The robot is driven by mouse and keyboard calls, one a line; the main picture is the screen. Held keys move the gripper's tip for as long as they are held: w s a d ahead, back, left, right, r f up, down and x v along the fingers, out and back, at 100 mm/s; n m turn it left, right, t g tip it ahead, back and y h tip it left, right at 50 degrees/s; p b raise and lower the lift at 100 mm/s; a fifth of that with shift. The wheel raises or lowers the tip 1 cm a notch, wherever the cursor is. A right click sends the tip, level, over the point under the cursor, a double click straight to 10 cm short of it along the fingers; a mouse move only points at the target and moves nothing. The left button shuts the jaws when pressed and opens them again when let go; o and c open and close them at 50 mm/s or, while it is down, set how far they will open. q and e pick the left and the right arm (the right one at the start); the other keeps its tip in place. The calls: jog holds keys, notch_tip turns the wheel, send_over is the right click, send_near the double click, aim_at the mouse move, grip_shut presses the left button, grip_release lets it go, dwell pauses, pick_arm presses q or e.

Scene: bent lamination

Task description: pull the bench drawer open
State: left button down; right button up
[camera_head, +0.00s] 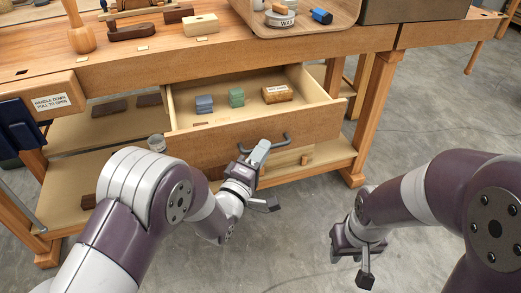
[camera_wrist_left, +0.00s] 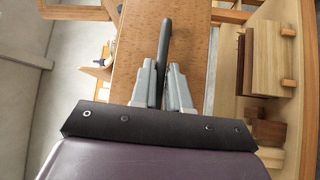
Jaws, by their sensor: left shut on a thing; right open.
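The bench drawer (camera_head: 330,112) stands pulled out from under the wooden workbench top, its inside showing. It holds a blue-grey block (camera_head: 204,104), a green block (camera_head: 237,97) and a brown labelled block (camera_head: 277,94). My left gripper (camera_head: 259,153) is at the drawer front, shut on the dark bar handle (camera_head: 284,140). In the left wrist view the handle (camera_wrist_left: 165,45) runs between its two grey fingers (camera_wrist_left: 163,85). My right gripper (camera_head: 357,258) is open and empty, low over the floor, apart from the bench.
A wooden tray (camera_head: 345,22) with a tin and a blue item sits on the bench top, beside a mallet (camera_head: 82,38) and wooden blocks. A lower shelf (camera_head: 325,155) runs under the drawer. A bench leg (camera_head: 372,115) stands to its right. The concrete floor at right is clear.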

pick_arm(q)
jog(key=c, duration=1.2)
grip_release()
jog(key=shift+o, duration=0.2)
jog(key=p+v, duration=0.2)
jog(key=v, duration=1)
jog(key=shift+s+a+p, duration=0.2)
jog(key=shift+s+p, duration=0.1)
jog(key=shift+p, duration=0.05)
